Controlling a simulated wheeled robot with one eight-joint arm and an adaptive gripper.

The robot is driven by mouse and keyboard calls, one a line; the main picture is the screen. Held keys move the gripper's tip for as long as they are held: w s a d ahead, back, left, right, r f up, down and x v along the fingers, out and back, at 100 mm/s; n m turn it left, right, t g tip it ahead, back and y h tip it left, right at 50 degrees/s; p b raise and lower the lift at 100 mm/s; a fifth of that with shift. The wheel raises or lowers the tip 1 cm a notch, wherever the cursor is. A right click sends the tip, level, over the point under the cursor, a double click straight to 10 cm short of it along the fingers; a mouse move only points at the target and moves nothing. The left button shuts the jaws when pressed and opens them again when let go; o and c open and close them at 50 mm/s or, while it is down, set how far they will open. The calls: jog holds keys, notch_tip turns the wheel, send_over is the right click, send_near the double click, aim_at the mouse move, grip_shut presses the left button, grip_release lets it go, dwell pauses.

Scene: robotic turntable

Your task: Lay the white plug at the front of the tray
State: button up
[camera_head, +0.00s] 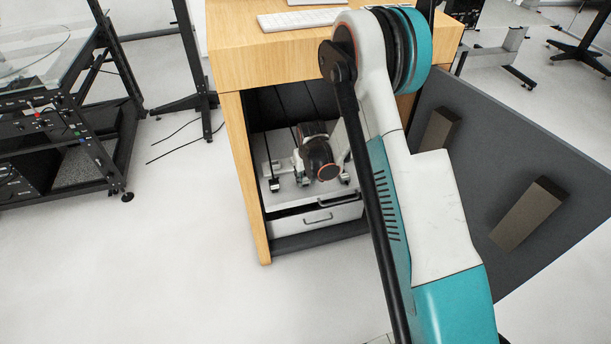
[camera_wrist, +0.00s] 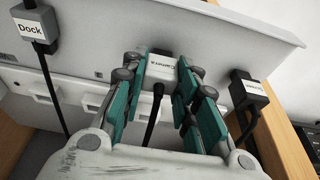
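In the wrist view a white plug (camera_wrist: 161,68) with an upside-down label, seemingly "Camera", sits between my gripper's teal-padded fingers (camera_wrist: 157,82). Its black cable runs down toward my palm. The fingers stand apart on both sides of it. A gap shows on the left; I cannot tell whether the right finger touches it. In the head view my gripper (camera_head: 312,158) is inside the cabinet, over the pale tray (camera_head: 265,199), and hides the plug.
The wooden desk top (camera_head: 290,50) and side leg (camera_head: 246,175) frame the opening around my arm. A drawer front with a handle (camera_head: 318,217) is below the tray. A dark door panel (camera_head: 490,185) stands open at right. Floor at left front is clear.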

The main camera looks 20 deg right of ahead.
jog(key=o, duration=0.4)
jog(key=shift+o, duration=0.2)
jog(key=s+r+t+p, duration=0.1)
jog(key=s+r, duration=0.4)
jog(key=r, duration=0.6)
jog(key=s+r+p, duration=0.2)
jog(key=s+r, duration=0.2)
jog(key=r, duration=0.6)
jog(key=s+r+t+p, duration=0.1)
jog(key=s+r, duration=0.4)
jog(key=r, duration=0.6)
jog(key=s+r+t, duration=0.1)
jog(key=s+r, duration=0.2)
jog(key=s, duration=0.7)
jog(key=s+r+t, duration=0.1)
jog(key=s+r, duration=0.3)
jog(key=s, duration=0.5)
jog(key=shift+s, duration=0.35)
